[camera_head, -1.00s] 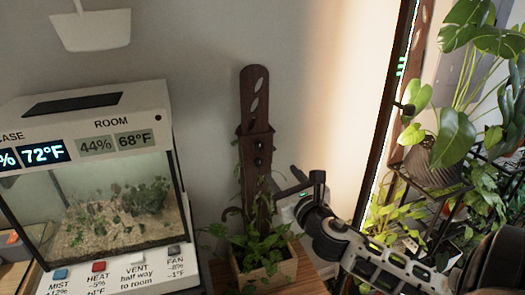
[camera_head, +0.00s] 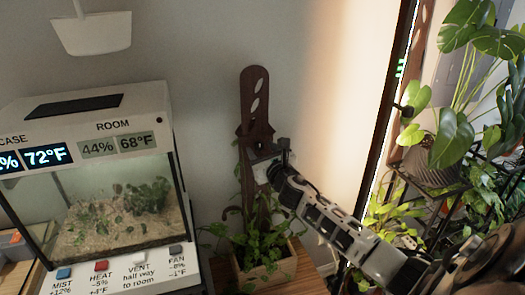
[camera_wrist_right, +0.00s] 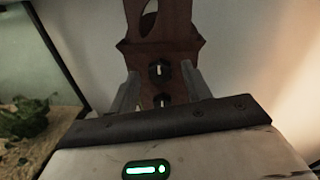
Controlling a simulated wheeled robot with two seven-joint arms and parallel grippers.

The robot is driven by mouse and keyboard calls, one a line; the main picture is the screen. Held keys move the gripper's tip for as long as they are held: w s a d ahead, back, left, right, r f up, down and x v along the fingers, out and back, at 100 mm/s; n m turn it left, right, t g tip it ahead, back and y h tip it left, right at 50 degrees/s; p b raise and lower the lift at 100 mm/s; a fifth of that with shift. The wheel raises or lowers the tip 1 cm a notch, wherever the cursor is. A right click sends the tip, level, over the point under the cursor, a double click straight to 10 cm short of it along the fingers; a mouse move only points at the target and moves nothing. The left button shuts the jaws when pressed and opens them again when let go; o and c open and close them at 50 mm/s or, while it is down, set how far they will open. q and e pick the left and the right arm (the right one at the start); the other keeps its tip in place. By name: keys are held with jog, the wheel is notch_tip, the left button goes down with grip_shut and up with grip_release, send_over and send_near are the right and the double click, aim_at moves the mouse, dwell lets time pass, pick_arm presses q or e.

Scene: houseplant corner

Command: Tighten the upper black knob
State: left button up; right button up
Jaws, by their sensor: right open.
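The dark brown slotted plant stake (camera_head: 255,88) stands upright in a wooden planter (camera_head: 268,272) against the wall. In the right wrist view the upper black knob (camera_wrist_right: 159,71) shows on the stake face, with the lower black knob (camera_wrist_right: 162,100) just below it. My right gripper (camera_head: 259,156) is in front of the stake at knob height and hides both knobs in the head view. In the wrist view its open fingers (camera_wrist_right: 160,78) stand to the left and right of the upper knob, with a gap on each side. My left gripper is not in view.
A glass terrarium (camera_head: 125,205) with a labelled button panel stands at the left. Leafy plants (camera_head: 262,240) grow at the base of the stake. A dark upright frame and a plant rack (camera_head: 440,175) are at the right, beside my right arm.

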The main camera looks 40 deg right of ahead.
jog(key=c, duration=1)
